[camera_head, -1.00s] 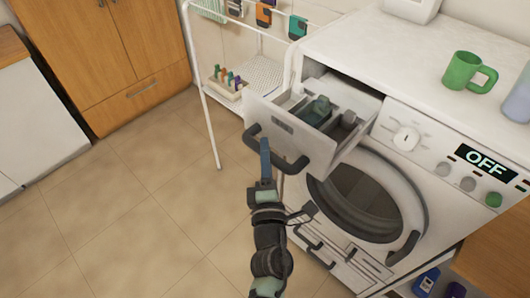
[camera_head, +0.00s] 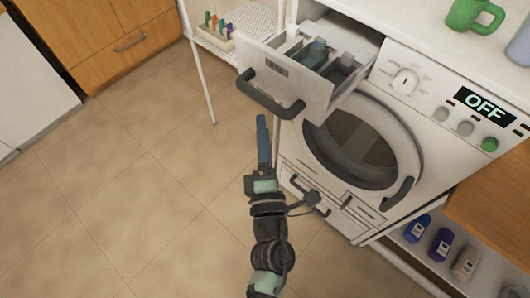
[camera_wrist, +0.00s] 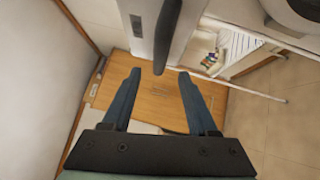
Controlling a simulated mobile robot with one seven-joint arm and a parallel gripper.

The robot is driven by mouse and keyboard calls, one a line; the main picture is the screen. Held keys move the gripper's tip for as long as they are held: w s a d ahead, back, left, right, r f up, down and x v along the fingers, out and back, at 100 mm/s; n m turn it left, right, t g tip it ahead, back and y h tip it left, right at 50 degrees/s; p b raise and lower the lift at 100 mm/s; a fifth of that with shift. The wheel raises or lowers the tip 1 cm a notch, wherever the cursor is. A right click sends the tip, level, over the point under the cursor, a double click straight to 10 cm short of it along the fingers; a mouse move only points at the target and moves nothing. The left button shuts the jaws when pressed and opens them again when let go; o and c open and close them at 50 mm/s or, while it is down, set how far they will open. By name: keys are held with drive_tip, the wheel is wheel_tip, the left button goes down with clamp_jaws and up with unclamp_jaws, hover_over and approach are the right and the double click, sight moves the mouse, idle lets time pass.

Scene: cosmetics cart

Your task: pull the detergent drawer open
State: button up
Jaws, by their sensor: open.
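The detergent drawer (camera_head: 312,92) is pulled out from the upper left of the white washing machine (camera_head: 405,118), with its compartments showing. Its dark curved handle (camera_head: 268,98) is on the front panel. My gripper (camera_head: 262,122) is just below the handle in the head view and holds nothing. In the wrist view, my gripper (camera_wrist: 160,74) has its two blue fingers spread apart. The drawer's front (camera_wrist: 138,25) and dark handle (camera_wrist: 168,30) lie ahead of the fingertips there. Whether a finger still touches the handle is unclear.
A white rack (camera_head: 262,22) with small coloured items stands behind the drawer. A green mug (camera_head: 468,14) is on the machine top. Bottles (camera_head: 440,243) stand on a low shelf at the lower right. The tiled floor to the left is clear.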

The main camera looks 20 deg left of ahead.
drive_tip(key=shift+b+v, duration=0.45)
drive_tip(key=shift+v, duration=1.85)
drive_tip(key=shift+w, duration=0.1)
drive_tip(key=w+d+r+m+t+h, duration=0.25)
drive_tip(key=r+m, duration=0.25)
drive_tip(key=r, duration=0.4)
drive_tip(key=w+d+r+m+t+h, duration=0.2)
drive_tip(key=w+d+r+m+h, duration=0.15)
drive_tip(key=r, duration=0.55)
drive_tip(key=w+d+r+m+t+h, duration=0.25)
drive_tip(key=r+m, duration=0.35)
drive_tip(key=r, duration=0.4)
drive_tip(key=s+d+r+m+t, duration=0.1)
drive_tip(key=s+r+m, duration=0.4)
drive_tip(key=r, duration=0.6)
drive_tip(key=s+d+r+m+t, duration=0.1)
drive_tip(key=s+r+m, duration=0.3)
drive_tip(key=r, duration=0.8)
drive_tip(key=shift+s+d+r+m+t, duration=0.2)
drive_tip(key=shift+s+m+t, duration=0.2)
drive_tip(key=shift+m, duration=0.25)
drive_tip(key=shift+w, duration=0.1)
